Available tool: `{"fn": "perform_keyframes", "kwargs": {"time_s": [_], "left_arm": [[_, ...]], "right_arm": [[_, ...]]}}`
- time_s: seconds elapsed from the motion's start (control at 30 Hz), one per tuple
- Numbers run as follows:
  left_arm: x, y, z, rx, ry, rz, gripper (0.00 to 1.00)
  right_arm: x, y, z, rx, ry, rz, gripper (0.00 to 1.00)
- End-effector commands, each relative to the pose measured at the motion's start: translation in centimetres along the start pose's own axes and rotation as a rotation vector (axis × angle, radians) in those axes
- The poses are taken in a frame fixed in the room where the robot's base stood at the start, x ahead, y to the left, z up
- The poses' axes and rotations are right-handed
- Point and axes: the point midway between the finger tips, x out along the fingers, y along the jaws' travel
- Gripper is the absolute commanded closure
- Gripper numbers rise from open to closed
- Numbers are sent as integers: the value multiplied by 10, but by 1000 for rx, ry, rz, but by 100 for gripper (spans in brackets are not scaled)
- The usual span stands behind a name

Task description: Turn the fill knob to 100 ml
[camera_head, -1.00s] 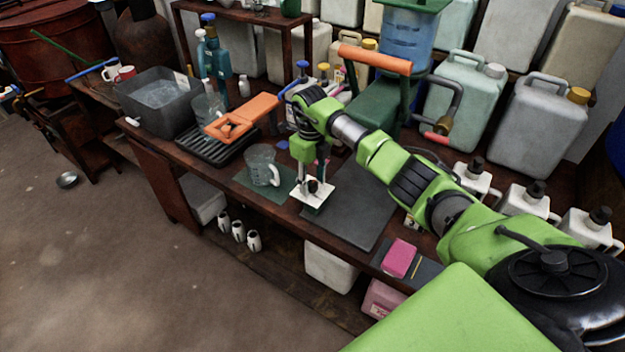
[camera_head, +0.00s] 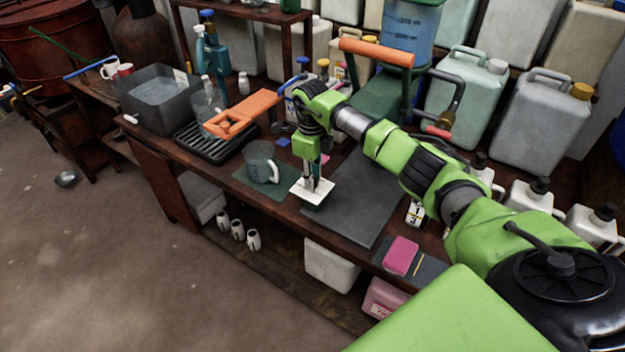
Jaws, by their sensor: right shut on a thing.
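The white dial plate (camera_head: 322,192) stands on a small stand at the front of the workbench, beside a clear measuring jug (camera_head: 262,164) on a dark green mat. My right gripper (camera_head: 313,186) comes down from above onto the plate and is shut on the fill knob. The fingers hide most of the knob, and I cannot read any marks on the plate or tell the knob's setting. My left gripper is not in view.
A grey mat (camera_head: 352,206) lies right of the dial. A pink block (camera_head: 400,256) is near the bench's front edge. A grey tub (camera_head: 158,98) and a black drain rack (camera_head: 214,144) stand at left. Several canisters line the back.

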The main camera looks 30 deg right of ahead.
Motion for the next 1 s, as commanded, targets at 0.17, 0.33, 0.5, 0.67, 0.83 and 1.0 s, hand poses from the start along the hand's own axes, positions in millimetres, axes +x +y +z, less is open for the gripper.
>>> {"fn": "perform_keyframes", "kwargs": {"time_s": [0.17,0.33,0.5,0.67,0.83,1.0], "left_arm": [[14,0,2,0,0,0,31],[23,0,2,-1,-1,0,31],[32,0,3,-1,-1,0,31],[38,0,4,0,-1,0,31],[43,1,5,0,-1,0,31],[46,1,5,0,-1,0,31]], "right_arm": [[2,-1,0,-166,-5,-3,98],[2,-2,0,-329,-12,-3,98],[2,-2,0,-489,-16,-3,98],[1,-2,0,-631,-21,-2,98],[1,-2,0,-759,-26,-2,98],[0,-2,0,-856,-30,-2,98]]}}
